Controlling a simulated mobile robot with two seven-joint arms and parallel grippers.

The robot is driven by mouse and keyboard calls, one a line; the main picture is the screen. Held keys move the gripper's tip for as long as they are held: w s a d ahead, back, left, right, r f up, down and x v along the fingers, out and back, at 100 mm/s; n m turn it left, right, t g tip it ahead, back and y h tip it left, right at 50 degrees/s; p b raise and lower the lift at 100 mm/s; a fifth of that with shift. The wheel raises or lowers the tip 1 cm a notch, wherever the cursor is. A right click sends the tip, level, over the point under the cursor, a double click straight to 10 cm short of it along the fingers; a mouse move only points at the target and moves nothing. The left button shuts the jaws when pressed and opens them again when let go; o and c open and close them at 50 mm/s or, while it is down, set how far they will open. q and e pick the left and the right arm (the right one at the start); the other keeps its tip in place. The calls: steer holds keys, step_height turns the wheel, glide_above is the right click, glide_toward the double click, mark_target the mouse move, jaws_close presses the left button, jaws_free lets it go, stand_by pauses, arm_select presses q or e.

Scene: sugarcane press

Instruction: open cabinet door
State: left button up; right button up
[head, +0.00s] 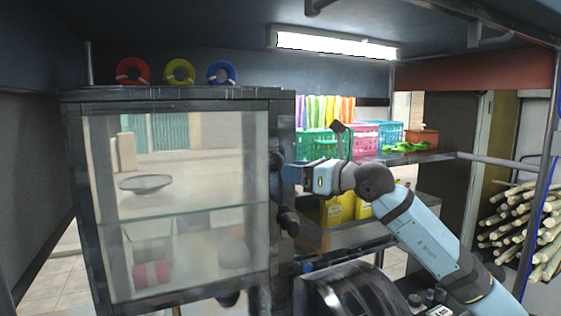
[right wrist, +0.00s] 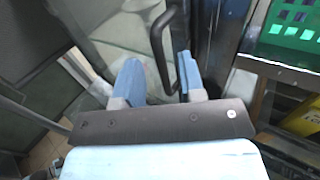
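The cabinet (head: 180,94) is a dark-framed box with a glass door (head: 170,180) on its front, and the door looks closed. A black curved handle (right wrist: 157,45) shows in the right wrist view. My right gripper (head: 287,172) is at the cabinet's right front edge in the head view. In the right wrist view its two blue fingers (right wrist: 158,60) are apart, with the handle between them and nearer the right finger. I cannot tell whether the finger touches the handle. My left gripper is not in view.
Red, yellow and blue rings (head: 179,71) stand on the cabinet top. Coloured baskets (head: 362,138) fill a shelf to the right, with yellow containers (head: 338,208) below. A dark machine (head: 350,292) stands in front, and cane stalks (head: 520,225) are at far right.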

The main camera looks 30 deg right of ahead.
mark_target(281, 198)
steer(key=shift+p+x, duration=0.45)
steer(key=shift+x, duration=1.5)
jaws_close()
